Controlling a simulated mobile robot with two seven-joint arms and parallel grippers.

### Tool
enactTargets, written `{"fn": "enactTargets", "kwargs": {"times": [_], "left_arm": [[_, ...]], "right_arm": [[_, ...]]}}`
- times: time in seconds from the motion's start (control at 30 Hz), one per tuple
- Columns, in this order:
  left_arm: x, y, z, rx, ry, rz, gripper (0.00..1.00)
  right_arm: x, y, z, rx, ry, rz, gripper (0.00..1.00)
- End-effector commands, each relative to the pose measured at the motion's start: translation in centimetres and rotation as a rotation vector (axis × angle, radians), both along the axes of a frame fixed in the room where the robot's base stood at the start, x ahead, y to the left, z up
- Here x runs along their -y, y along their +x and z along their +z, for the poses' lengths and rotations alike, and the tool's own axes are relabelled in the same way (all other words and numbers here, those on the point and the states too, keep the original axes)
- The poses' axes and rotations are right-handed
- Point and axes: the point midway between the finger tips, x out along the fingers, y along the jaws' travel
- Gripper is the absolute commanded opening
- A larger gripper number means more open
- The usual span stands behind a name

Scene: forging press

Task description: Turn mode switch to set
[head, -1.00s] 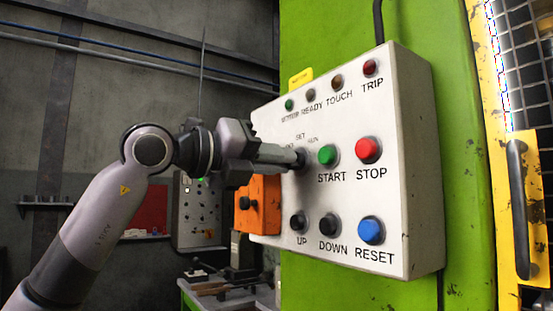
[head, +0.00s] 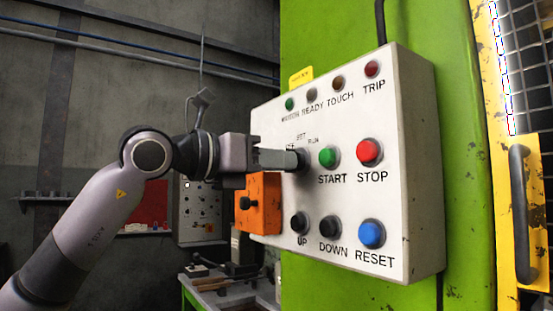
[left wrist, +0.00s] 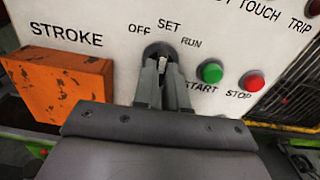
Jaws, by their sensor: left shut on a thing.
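The mode switch (left wrist: 160,50) is a dark round knob on the white control panel (head: 415,150), below the labels OFF, SET and RUN. In the left wrist view SET stands almost straight above it, OFF to the upper left and RUN to the right. My left gripper (head: 296,160) is shut on the knob; its two fingers (left wrist: 163,68) show on either side of it in the left wrist view. The fingers cover most of the knob, so I cannot tell exactly which label it points to. My right gripper is not in view.
The green START button (head: 328,157) and red STOP button (head: 369,152) sit close to the right of the switch. Black UP and DOWN buttons and a blue RESET button (head: 371,233) are below. An orange box (head: 262,203) is at the panel's left.

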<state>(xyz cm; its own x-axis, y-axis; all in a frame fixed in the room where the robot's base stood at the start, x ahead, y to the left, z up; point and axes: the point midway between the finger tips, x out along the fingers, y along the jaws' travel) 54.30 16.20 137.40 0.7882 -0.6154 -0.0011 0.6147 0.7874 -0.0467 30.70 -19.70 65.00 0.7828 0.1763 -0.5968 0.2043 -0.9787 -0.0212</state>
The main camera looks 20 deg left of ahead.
Motion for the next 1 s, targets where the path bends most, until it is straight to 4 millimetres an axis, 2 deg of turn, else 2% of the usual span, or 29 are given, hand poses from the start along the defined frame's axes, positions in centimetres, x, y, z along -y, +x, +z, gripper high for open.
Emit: {"fn": "enactTargets", "kwargs": {"times": [0.6,0.63,0.7,1.0], "left_arm": [[-0.06,-0.03,0.11,0.033,0.035,0.001,0.00],[-0.06,-0.03,0.11,0.033,0.035,0.001,0.18],[-0.05,-0.02,0.11,0.032,0.036,0.000,0.37],[-0.14,-0.11,0.03,0.030,0.036,0.001,0.37]], "right_arm": [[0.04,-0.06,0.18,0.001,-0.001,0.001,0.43],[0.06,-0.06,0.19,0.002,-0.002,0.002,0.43],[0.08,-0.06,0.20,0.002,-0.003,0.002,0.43],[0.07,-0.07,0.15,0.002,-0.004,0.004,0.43]]}}
